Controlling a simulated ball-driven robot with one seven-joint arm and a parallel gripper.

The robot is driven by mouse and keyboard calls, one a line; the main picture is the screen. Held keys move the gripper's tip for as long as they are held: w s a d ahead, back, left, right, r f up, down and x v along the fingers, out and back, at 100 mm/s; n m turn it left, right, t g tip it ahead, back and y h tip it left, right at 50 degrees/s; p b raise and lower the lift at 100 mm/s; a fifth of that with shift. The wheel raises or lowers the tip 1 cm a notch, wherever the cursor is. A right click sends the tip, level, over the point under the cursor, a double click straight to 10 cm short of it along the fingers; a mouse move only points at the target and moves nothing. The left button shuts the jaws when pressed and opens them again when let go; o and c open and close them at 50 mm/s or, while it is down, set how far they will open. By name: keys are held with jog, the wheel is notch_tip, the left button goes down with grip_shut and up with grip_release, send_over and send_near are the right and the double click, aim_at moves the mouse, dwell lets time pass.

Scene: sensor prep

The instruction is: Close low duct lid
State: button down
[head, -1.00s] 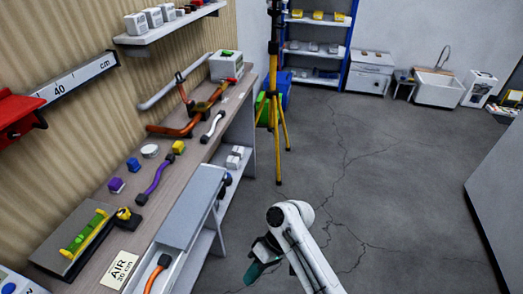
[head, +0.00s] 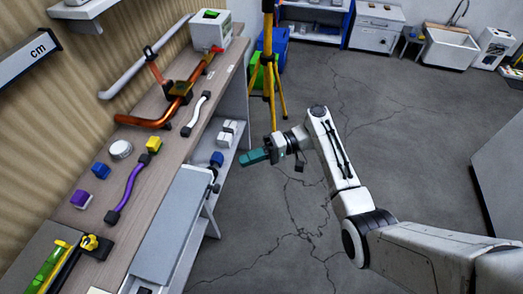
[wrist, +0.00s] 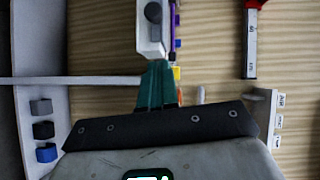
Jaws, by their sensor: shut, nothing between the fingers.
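The duct lid appears to be the long grey panel (head: 172,225) along the bench's front edge, with its near end low in the head view. How far it stands open is unclear. My gripper (head: 243,158), with teal fingers, is shut and empty. It is in the air to the right of the panel's far end, apart from it, pointing left toward the bench. In the wrist view the shut fingers (wrist: 158,70) point at the end of a pale box-shaped part (wrist: 152,30) with a dark knob; contact there cannot be told.
White blocks (head: 228,132) sit on the shelf below. A yellow tripod (head: 268,70) stands beyond my gripper.

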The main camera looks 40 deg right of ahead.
jog(key=a+f+p, duration=0.1)
jog(key=a+p, duration=0.1)
jog(key=a, duration=0.5)
jog(key=shift+s+a, duration=0.15)
jog(key=shift+s, duration=0.2)
jog(key=shift+a+f, duration=0.1)
